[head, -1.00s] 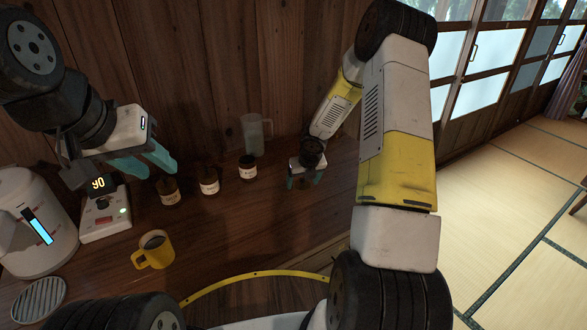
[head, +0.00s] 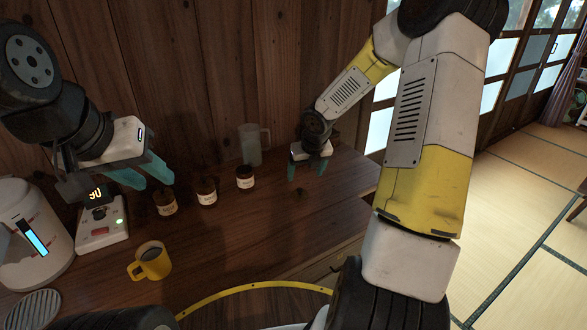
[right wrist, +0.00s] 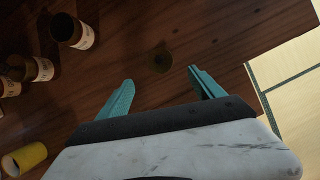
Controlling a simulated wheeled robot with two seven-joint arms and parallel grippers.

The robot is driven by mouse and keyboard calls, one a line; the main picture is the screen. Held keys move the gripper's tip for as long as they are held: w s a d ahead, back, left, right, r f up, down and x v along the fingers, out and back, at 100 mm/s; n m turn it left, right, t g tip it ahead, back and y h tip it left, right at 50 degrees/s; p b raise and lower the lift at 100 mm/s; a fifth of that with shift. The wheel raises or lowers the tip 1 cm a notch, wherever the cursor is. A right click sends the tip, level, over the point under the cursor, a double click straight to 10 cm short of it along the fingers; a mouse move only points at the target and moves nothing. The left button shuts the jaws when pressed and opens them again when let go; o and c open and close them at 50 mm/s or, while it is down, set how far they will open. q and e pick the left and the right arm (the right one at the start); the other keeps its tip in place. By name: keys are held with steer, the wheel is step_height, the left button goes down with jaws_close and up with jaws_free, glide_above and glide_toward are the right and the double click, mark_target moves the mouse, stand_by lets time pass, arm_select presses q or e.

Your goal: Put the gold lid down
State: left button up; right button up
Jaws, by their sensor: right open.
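The gold lid (head: 300,190) lies flat on the wooden counter, small and dark in the dim light. It also shows in the right wrist view as a dull round disc (right wrist: 162,61), beyond the fingertips. My right gripper (head: 308,169) is open and empty, above the counter near the lid, with its fingers apart and clear of it. A jar (head: 245,178) left of the lid looks uncovered, with a dark top in the right wrist view (right wrist: 72,31).
Two more labelled jars (head: 206,191) (head: 165,203) stand left of the first. A clear pitcher (head: 250,147) is behind them. A yellow mug (head: 150,262), a scale (head: 101,231) and a white kettle (head: 30,240) occupy the left. The counter right of the lid is bare.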

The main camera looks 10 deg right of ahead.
steer(key=s+r+m+h, duration=0.2)
steer(key=s+r+m, duration=1)
steer(key=r+m, duration=0.4)
steer(key=s+a+r+m+y, duration=0.2)
steer(key=s+r+m, duration=0.1)
steer(key=s+m, duration=0.5)
steer(key=s+a+r+m+t+y, duration=0.1)
steer(key=s+a+r+m, duration=0.2)
steer(key=s+m, duration=0.5)
steer(key=r+m, duration=0.1)
steer(key=m, duration=0.3)
steer(key=shift+a+t+y, duration=0.15)
steer(key=shift+t+y, duration=0.15)
steer(key=shift+y, duration=0.1)
